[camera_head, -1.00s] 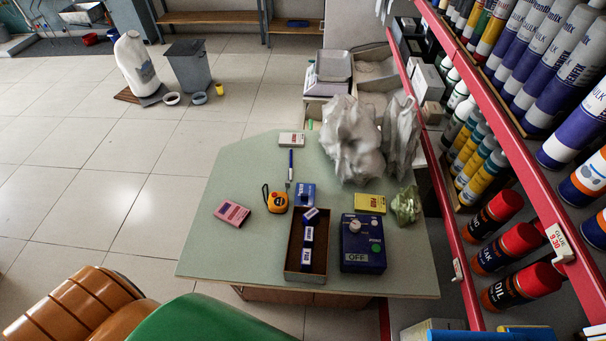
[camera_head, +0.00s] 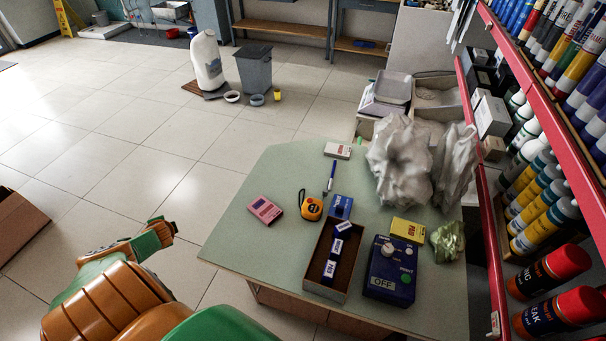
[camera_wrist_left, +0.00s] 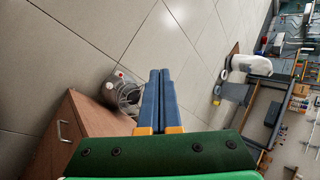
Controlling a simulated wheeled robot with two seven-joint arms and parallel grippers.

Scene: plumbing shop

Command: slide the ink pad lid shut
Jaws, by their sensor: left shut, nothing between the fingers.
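On the green-topped table (camera_head: 240,245) lie small flat boxes: a pink one (camera_head: 265,209), a blue one (camera_head: 341,206), a yellow one (camera_head: 408,230) and a white-and-red one (camera_head: 338,151). I cannot tell which is the ink pad, nor how its lid stands. A long open tray (camera_head: 345,275) holds several small blue labelled blocks; the blue box touches or nearly touches its far end. My left gripper (camera_wrist_left: 160,75) shows blue fingers pressed together, empty, over the floor in the left wrist view. In the head view my left arm is left of the table, apart from everything on it.
A blue device marked OFF (camera_head: 391,272) stands right of the tray. An orange tape measure (camera_head: 312,208) and a blue pen (camera_head: 330,177) lie behind. Plastic bags (camera_head: 398,165) fill the back right; red-edged shelves (camera_head: 545,115) bound the right. The table's left part is clear.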

